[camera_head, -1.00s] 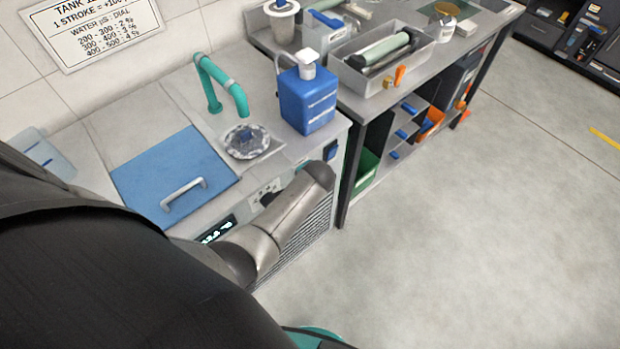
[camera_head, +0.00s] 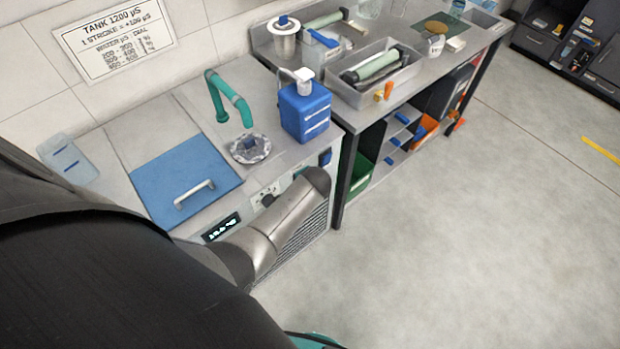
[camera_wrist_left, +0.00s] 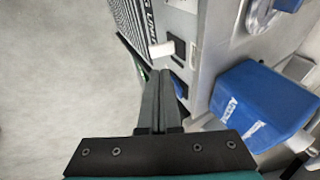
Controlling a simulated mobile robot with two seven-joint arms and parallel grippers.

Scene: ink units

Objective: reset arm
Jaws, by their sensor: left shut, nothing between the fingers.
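My left arm comes in from the left in the head view and reaches across the front of the steel counter unit. Its gripper cannot be made out there. In the left wrist view my left gripper (camera_wrist_left: 161,78) is shut and empty, its two dark fingers side by side. They point along the front of the unit, near a pale knob (camera_wrist_left: 160,48). The blue jug (camera_wrist_left: 262,104) is to the right of the fingers, apart from them. My right gripper is not in view.
The jug (camera_head: 305,112) with a white cap stands on the counter beside a drain (camera_head: 249,149) and a teal tap (camera_head: 228,92). A blue lid (camera_head: 184,177) lies left. A bench with a steel tray (camera_head: 386,88) stands behind. Open floor (camera_head: 470,240) lies right.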

